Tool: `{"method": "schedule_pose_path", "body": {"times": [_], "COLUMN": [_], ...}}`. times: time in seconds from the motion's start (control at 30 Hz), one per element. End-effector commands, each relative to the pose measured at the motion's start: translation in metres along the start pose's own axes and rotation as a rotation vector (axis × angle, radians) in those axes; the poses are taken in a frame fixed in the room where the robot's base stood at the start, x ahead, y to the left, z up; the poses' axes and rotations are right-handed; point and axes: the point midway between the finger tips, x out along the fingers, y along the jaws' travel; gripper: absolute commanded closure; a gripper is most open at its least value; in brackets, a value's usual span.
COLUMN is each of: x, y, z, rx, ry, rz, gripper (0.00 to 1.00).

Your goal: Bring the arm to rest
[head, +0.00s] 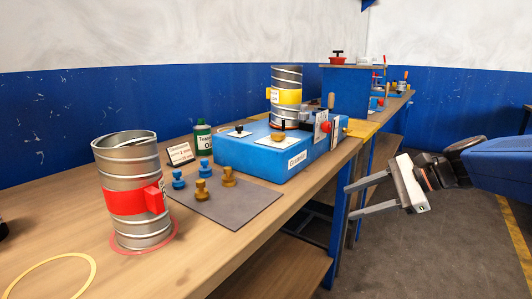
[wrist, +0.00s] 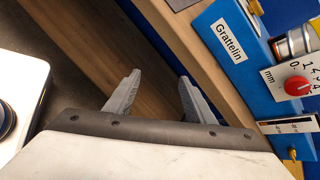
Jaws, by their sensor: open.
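My gripper (head: 358,200) is at the right in the head view, held out over the floor beside the workbench. Its two grey fingers point left towards the bench and stand wide apart with nothing between them. In the wrist view my gripper (wrist: 152,95) also shows open and empty, with the wooden lower shelf behind the fingers. My blue arm comes in from the right edge. The fingers look clear of the bench, though the exact gap cannot be told.
A blue machine (head: 260,155) with a yellow-banded duct (head: 287,97) stands on the bench (head: 225,240). Nearer are a red-banded duct (head: 130,190) and a grey mat (head: 240,206) with blue and ochre knobs. A green bottle (head: 201,138) stands behind. The floor (head: 420,255) below my gripper is clear.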

Motion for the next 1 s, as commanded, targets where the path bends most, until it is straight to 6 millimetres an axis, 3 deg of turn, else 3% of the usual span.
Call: {"method": "schedule_pose_path", "body": {"times": [0.03, 0.2, 0.5, 0.73, 1.0], "x": [0.006, 0.014, -0.005, -0.026, -0.034], "y": [0.025, 0.098, 0.195, 0.228, 0.235], "z": [0.004, -0.003, -0.037, -0.062, -0.071], "rx": [-0.088, -0.401, -1.003, -1.373, -1.499], "ry": [0.047, 0.207, 0.437, 0.549, 0.584], "rz": [0.048, 0.211, 0.508, 0.693, 0.759], "gripper": [0.51, 0.51, 0.51, 0.51, 0.51]}}
